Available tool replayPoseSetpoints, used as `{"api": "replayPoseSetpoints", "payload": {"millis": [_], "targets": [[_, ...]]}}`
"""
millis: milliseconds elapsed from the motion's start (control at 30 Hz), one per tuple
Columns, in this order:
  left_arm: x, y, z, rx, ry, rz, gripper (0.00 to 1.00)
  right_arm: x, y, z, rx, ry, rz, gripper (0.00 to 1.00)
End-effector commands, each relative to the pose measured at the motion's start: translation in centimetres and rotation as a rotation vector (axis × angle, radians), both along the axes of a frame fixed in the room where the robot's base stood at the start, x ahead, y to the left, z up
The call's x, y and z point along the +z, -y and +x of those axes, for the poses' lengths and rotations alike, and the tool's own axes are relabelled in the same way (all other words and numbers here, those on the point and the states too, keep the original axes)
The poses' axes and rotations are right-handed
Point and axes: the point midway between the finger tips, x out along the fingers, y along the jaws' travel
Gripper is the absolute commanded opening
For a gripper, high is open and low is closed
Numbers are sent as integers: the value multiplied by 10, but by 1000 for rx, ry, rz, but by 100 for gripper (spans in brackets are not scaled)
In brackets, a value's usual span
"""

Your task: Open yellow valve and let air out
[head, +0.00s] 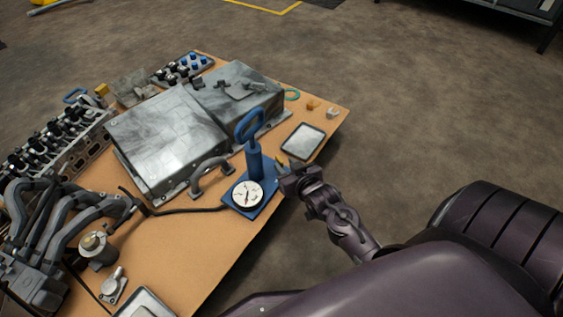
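A blue hand pump (254,160) with a loop handle stands upright on a blue base near the right edge of the table. A round white dial gauge (247,195) sits at its front. My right gripper (284,177) is at the right side of the pump base, very close to it; I cannot tell whether it touches. A small yellowish bit (282,159) shows just behind the fingers and may be the yellow valve, mostly hidden. The fingers are too small and dark to tell open from shut. My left gripper is out of view.
The brown table (190,250) also holds a large grey metal case (168,140), a curved grey handle (211,178), a dark hose (185,211), a shallow tray (303,141) and engine parts (55,140) at left. The floor to the right is clear.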

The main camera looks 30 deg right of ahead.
Motion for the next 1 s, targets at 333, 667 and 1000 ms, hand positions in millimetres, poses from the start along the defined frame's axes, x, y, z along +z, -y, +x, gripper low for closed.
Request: {"api": "replayPoseSetpoints", "payload": {"millis": [333, 667, 1000], "targets": [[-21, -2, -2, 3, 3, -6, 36, -14, 3, 32, 2, 1, 0, 32], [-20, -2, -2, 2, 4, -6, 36, -13, 3, 32, 2, 1, 0, 20], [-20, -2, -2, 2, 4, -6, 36, -12, 3, 32, 3, 1, 0, 0]]}}
